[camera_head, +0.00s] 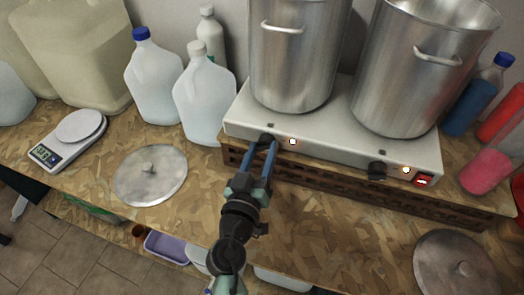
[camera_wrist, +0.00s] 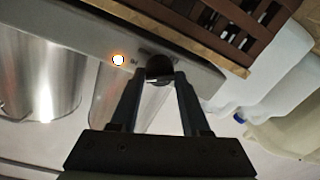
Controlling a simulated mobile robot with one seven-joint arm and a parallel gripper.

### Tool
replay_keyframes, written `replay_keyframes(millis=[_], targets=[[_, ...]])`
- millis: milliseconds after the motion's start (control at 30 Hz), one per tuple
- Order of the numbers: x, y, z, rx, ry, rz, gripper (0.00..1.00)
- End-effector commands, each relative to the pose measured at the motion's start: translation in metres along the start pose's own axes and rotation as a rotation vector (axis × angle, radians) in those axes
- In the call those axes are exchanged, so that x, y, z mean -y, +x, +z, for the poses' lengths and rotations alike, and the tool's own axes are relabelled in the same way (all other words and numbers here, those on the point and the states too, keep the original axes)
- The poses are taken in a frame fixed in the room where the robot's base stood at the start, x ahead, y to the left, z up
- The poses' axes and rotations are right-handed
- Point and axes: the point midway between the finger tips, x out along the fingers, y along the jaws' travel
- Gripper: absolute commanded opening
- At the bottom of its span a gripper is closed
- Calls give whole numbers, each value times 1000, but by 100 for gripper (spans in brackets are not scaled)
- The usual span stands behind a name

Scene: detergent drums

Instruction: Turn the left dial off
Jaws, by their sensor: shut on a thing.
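The left dial (camera_wrist: 159,68) is a dark round knob on the front of the white double hot plate (camera_head: 330,150). My gripper (camera_head: 262,145) reaches it from the front, with one finger on each side. In the wrist view my gripper (camera_wrist: 160,75) is shut on the dial, whose middle shows between the fingertips. The fingers hide its sides, and I cannot tell which way its pointer faces. A small indicator lamp (camera_head: 292,142) beside the left dial is lit, and the lamp also glows in the wrist view (camera_wrist: 119,60). The right dial (camera_head: 376,169) is black and untouched.
Two steel pots, left (camera_head: 290,60) and right (camera_head: 415,75), stand on the hot plate. A red switch (camera_head: 423,180) sits at its right end. A metal lid (camera_head: 150,175), a scale (camera_head: 68,140) and white jugs (camera_head: 203,95) stand left of it.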

Motion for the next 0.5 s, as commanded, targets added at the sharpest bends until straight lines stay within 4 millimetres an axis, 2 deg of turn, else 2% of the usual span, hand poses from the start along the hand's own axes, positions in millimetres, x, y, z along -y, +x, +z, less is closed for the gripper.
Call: replay_keyframes(millis=[500], targets=[[1, 0, 0, 26, -481, -3, 0]])
